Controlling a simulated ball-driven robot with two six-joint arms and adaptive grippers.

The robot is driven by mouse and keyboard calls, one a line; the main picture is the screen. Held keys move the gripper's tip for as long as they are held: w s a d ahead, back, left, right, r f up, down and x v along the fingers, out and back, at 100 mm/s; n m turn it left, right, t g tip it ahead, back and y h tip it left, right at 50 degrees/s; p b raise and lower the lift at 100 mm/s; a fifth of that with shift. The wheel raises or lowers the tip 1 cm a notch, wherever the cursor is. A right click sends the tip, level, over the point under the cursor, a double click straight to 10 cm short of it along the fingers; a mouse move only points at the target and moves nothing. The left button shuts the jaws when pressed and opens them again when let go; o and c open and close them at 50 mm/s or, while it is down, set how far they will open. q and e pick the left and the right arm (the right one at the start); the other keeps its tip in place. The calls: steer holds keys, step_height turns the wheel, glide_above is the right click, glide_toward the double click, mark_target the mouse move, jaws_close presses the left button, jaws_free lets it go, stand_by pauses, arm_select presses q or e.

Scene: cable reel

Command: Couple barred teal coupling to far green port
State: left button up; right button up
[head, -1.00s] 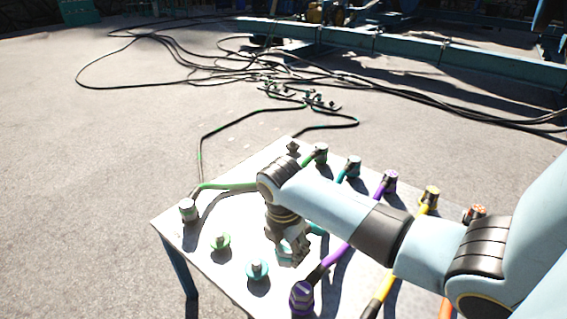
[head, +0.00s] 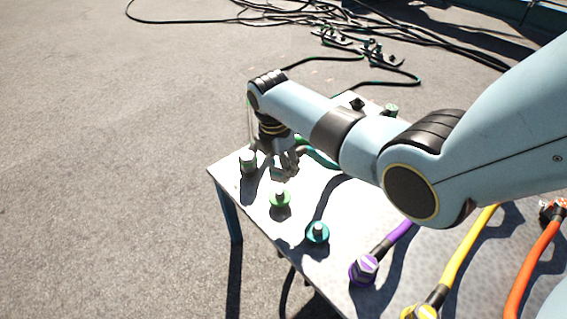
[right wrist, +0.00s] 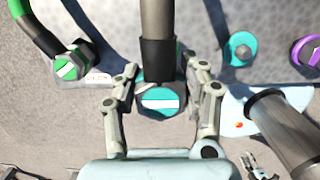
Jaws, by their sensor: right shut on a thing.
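The barred teal coupling (right wrist: 160,102), with a white bar across its teal face, sits between the fingers of my right gripper (right wrist: 163,100) in the right wrist view. A dark cable sleeve runs up from it. In the head view my right gripper (head: 283,163) is over the table's left part, beside the barred green coupling (head: 248,162) and just beyond the bare green port (head: 279,198). In the wrist view, the held coupling and sleeve largely hide what lies below. My left gripper is not seen.
A bare teal port (head: 317,232) is right of the green port, then purple (head: 365,270) and yellow (head: 420,312) couplings. The barred green coupling also shows in the wrist view (right wrist: 72,64). The pale table's (head: 345,275) left edge is close to the gripper.

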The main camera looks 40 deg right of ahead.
mark_target(281, 190)
step_height(281, 190, down, 4)
steer(key=b, duration=0.3)
steer(key=shift+r, duration=0.1)
step_height(281, 190, down, 2)
steer(key=shift+b, duration=1.2)
steer(key=shift+f, duration=0.65)
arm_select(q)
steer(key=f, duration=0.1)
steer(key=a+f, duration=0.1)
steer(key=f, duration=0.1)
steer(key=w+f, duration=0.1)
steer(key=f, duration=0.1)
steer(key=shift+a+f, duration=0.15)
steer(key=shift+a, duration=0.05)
